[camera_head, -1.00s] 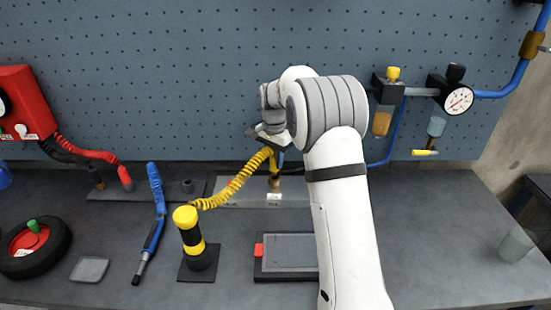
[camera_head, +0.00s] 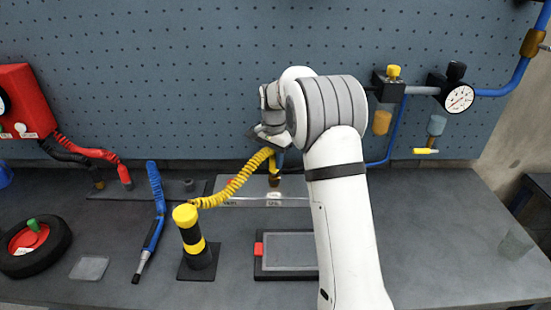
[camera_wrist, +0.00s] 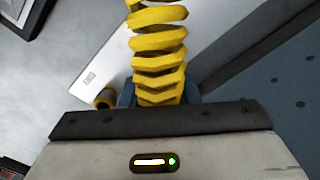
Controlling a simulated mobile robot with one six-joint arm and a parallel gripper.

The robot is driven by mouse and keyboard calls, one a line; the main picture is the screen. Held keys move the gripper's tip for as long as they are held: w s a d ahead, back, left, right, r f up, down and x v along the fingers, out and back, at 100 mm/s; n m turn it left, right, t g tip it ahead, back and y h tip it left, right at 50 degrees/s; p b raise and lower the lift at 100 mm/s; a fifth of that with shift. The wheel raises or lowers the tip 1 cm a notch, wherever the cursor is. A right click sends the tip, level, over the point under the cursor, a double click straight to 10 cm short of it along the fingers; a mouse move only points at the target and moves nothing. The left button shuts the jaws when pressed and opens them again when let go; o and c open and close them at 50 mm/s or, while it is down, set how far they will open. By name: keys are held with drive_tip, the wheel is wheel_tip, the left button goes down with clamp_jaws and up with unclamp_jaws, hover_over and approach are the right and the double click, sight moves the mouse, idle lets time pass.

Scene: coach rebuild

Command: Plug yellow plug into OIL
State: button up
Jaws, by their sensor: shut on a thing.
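The yellow coiled cord (camera_head: 235,183) runs from the yellow-topped post (camera_head: 188,230) up to my gripper (camera_head: 276,160). My gripper is shut on the yellow plug at the cord's end, just above the grey socket strip (camera_head: 245,190) at the back of the bench. The plug itself is mostly hidden by the gripper and coil. A brass-coloured socket (camera_head: 274,181) shows directly below the gripper. In the wrist view the yellow coil (camera_wrist: 158,55) rises in front of the gripper, and a brass fitting (camera_wrist: 106,98) stands beside it on the pale strip. The strip's labels are too small to read.
A blue coiled tool (camera_head: 153,235) lies left of the post. A dark tablet with a red tab (camera_head: 259,249) lies in front. A wheel (camera_head: 35,245) and a red box (camera_head: 25,100) are at left. A gauge (camera_head: 459,98) hangs on the pegboard at right. The right bench is mostly clear.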

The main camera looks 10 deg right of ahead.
drive_tip(key=shift+f+b, duration=0.6)
drive_tip(key=shift+f, duration=0.55)
drive_tip(key=shift+r, duration=0.1)
drive_tip(key=o, duration=1.1)
